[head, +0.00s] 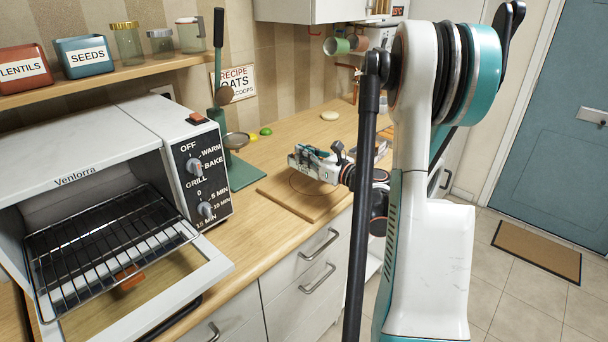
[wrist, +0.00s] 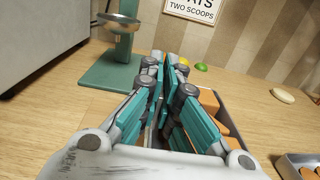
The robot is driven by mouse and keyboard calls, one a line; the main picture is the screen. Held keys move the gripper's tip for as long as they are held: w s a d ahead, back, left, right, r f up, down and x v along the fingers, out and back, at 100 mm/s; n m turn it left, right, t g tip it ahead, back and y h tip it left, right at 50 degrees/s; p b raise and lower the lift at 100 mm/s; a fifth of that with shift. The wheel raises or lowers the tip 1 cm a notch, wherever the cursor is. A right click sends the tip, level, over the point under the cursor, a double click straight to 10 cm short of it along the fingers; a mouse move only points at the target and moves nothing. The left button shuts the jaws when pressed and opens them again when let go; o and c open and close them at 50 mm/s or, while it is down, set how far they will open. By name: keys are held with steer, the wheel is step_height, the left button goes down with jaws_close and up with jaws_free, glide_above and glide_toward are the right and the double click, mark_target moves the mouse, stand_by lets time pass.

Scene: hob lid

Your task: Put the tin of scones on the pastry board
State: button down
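The tin of scones is a dark grey, straight-sided tin (wrist: 236,124) with orange-brown pieces inside, just right of and below my fingers in the wrist view. My gripper (wrist: 168,65) has its teal fingers close together along the tin's left wall, with a thin dark edge between them. They look shut on that wall, and they hide the tin's left side. In the head view my gripper is over the far part of the wooden pastry board (head: 277,190), pointing toward the back wall. There it mostly hides the tin, and I cannot tell how high the tin is.
A green stand with a metal pan (head: 237,142) is left of the board, beside the open toaster oven (head: 120,165). A second grey tin (wrist: 287,170) with orange-brown pieces is at the right. Green and yellow fruits and a pale round item (head: 330,115) lie farther back.

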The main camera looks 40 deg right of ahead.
mark_target(306, 168)
steer(key=shift+f+b, duration=0.9)
steer(key=shift+f, duration=1.5)
steer(key=shift+f, duration=0.15)
steer(key=c, duration=1.8)
jaws_free()
steer(key=shift+s+r, duration=0.2)
steer(key=shift+s, duration=0.15)
steer(key=s, duration=0.3)
steer(key=s+p, duration=0.1)
steer(key=s, duration=0.3)
steer(key=s+d+p, duration=0.1)
steer(key=s, duration=0.3)
steer(key=shift+s, duration=0.15)
